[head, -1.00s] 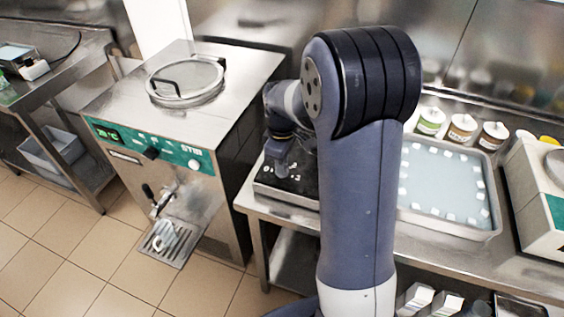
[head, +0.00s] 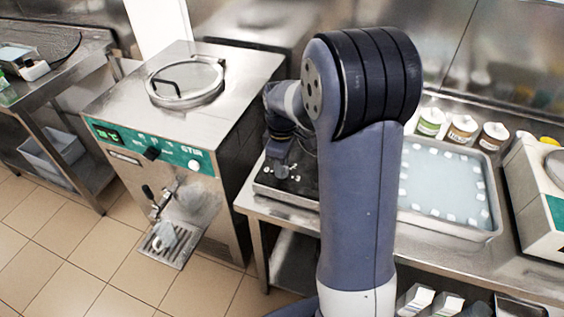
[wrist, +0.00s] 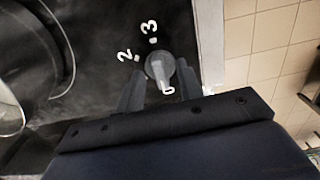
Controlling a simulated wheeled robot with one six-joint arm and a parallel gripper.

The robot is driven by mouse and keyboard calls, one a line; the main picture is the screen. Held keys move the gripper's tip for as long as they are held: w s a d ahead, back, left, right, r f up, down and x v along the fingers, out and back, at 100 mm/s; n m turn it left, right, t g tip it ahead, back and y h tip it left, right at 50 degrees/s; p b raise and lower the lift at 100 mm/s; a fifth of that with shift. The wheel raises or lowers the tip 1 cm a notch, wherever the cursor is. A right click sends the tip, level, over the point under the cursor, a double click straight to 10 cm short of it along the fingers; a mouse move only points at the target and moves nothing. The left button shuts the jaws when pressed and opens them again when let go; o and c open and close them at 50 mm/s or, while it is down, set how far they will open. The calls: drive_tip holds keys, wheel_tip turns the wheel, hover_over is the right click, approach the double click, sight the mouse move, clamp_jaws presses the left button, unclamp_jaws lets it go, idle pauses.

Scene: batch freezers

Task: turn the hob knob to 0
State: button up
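The hob knob (wrist: 160,66) is a round grey knob on the black hob (wrist: 100,40). White figures 2, 3 and 0 show around it in the wrist view; its pointer setting cannot be read. My gripper (wrist: 161,77) has one finger on each side of the knob, close to it. Whether the fingers press on it or stand just clear cannot be told. In the head view my gripper (head: 281,172) is low over the front of the hob (head: 300,190), and the knob is hidden.
A batch freezer (head: 180,120) stands left of the counter. A tray (head: 445,185) lies right of my arm, with several jars (head: 462,128) behind it. A white machine (head: 540,185) is at the far right. A rounded vessel edge (wrist: 50,60) shows on the hob.

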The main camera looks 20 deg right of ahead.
wheel_tip(320, 180, up, 11)
drive_tip(key=shift+b, duration=0.4)
drive_tip(key=shift+f, duration=0.15)
wheel_tip(320, 180, down, 11)
drive_tip(key=shift+r+p, duration=0.1)
drive_tip(key=shift+p, duration=0.3)
idle(0.3)
idle(0.5)
